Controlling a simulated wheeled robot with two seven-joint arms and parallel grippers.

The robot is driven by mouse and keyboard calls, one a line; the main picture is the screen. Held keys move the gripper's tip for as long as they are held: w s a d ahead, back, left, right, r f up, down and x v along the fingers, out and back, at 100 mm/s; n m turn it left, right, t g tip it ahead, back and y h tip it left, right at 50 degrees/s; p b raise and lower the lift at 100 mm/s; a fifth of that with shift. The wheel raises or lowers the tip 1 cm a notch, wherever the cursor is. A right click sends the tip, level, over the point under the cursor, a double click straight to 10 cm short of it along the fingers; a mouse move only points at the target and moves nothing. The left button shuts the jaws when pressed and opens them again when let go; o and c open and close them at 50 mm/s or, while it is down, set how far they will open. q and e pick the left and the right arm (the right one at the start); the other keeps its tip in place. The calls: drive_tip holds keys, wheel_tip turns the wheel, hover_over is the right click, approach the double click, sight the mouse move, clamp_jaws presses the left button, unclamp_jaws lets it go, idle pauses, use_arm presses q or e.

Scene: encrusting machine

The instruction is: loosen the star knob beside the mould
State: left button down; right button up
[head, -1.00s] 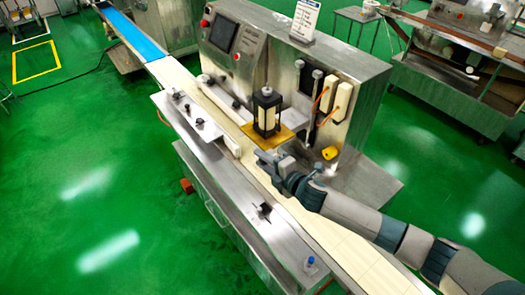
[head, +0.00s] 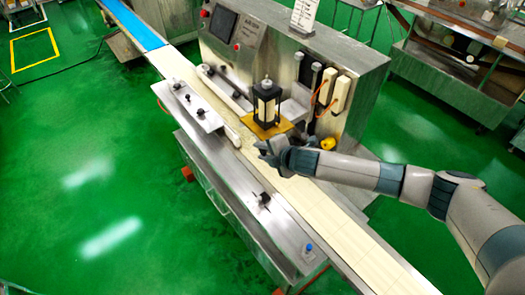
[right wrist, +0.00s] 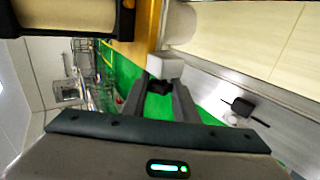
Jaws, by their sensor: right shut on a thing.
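The mould (head: 266,103) is a black-framed, pale block standing upright on a yellow plate (head: 283,128) over the conveyor. My right gripper (head: 264,150) is low, just in front of that plate. In the right wrist view its two grey fingers (right wrist: 160,95) are shut on a small black knob (right wrist: 158,87), which I take for the star knob. A pale block (right wrist: 165,65) lies just beyond the fingertips. In the head view the knob is hidden by the gripper. My left gripper is not in view.
The cream conveyor belt (head: 345,230) runs diagonally past the machine. A control cabinet with a screen (head: 222,24) stands behind. Another black knob (head: 265,198) sits on the front ledge, with a blue button (head: 309,246) farther along.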

drive_tip(key=o, duration=1.1)
drive_tip(key=shift+c, duration=0.2)
drive_tip(key=shift+s, duration=0.1)
drive_tip(key=b+v, duration=0.5)
drive_tip(key=v, duration=1.2)
drive_tip(key=shift+d+r, duration=0.1)
drive_tip(key=shift+d, duration=0.05)
